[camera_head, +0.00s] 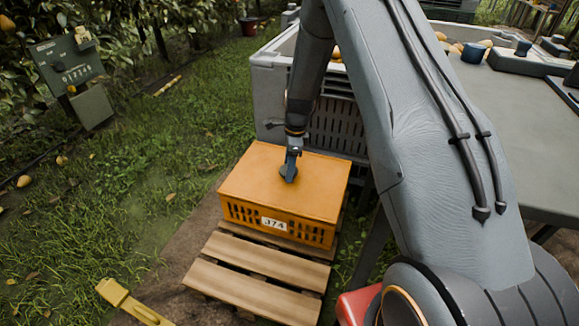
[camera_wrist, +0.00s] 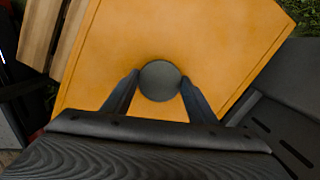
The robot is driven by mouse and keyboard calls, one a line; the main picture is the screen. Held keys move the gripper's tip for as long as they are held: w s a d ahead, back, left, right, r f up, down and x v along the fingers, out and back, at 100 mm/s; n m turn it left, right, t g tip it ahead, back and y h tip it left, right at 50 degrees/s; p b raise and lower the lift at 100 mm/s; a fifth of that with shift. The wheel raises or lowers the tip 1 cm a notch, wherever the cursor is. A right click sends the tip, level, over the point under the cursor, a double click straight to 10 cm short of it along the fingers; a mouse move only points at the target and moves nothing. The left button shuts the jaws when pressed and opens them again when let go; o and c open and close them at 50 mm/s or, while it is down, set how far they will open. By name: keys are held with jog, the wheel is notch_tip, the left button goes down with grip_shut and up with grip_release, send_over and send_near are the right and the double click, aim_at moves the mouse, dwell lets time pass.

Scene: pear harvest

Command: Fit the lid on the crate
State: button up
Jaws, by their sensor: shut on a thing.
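The orange crate (camera_head: 304,230), with a number plate reading 374, stands on a wooden pallet. The flat orange lid (camera_head: 261,177) lies over the top of the crate and covers its opening; I see no clear gap between them along the front. The lid also fills most of the wrist view (camera_wrist: 215,45). A round dark knob (camera_wrist: 160,82) sits in the middle of the lid. My gripper (camera_head: 289,172) is shut on the knob, with one finger on each side of it in the wrist view (camera_wrist: 159,88). The crate's far side is hidden.
The slatted wooden pallet (camera_head: 257,293) extends in front of the crate. A large grey bin (camera_head: 268,88) stands close behind it. A grey table (camera_head: 530,140) is at the right. Grass with scattered pears is open at the left.

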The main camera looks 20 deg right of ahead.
jog(key=shift+f, duration=0.55)
dwell(0.6)
jog(key=o, duration=1)
notch_tip(320, 180, up, 11)
jog(key=d+p, duration=0.1)
jog(key=p, duration=0.6)
jog(key=shift+d+p, duration=0.15)
jog(key=shift+p, duration=0.25)
jog(key=shift+s, duration=0.1)
